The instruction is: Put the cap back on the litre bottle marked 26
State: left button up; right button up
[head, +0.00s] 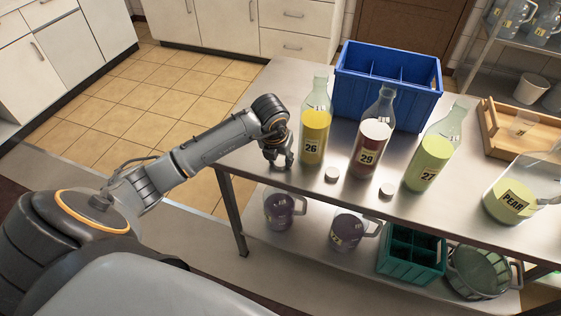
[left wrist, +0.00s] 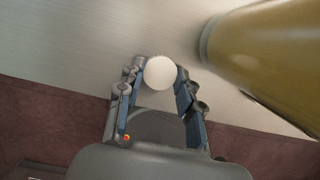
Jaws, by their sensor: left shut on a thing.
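The litre bottle marked 26 (head: 314,135) stands upright on the steel table, with yellow liquid inside and a bare neck. Its yellow side also shows large in the left wrist view (left wrist: 275,50). My left gripper (head: 279,163) is just left of this bottle, low over the table's left edge. In the left wrist view, my left gripper's fingers (left wrist: 158,82) are closed around a round white cap (left wrist: 160,71). Two more pale caps lie on the table, one (head: 331,174) in front of bottle 26 and one (head: 386,189) further right. My right gripper is out of view.
Bottle 29 (head: 370,145), with dark red liquid, and bottle 27 (head: 430,160) stand to the right. A blue crate (head: 388,100) is behind them. A jug marked PEAR (head: 512,203) and a wooden tray (head: 500,143) are further right. Jugs and a green crate (head: 412,255) occupy the lower shelf.

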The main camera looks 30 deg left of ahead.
aim_at(281, 159)
pick_arm(q)
jog(key=shift+r+b, duration=0.3)
jog(key=shift+r, duration=0.2)
jog(key=shift+w+b+v, duration=0.1)
jog(key=shift+b+v, duration=0.15)
jog(key=shift+v, duration=0.35)
jog(key=shift+w+b+v, duration=0.15)
jog(key=shift+b+v, duration=0.05)
jog(key=shift+v, duration=0.45)
jog(key=s+d+r+b, duration=0.2)
jog(key=s+r, duration=0.7)
jog(key=s, duration=0.4)
jog(key=shift+s+d+r, duration=0.3)
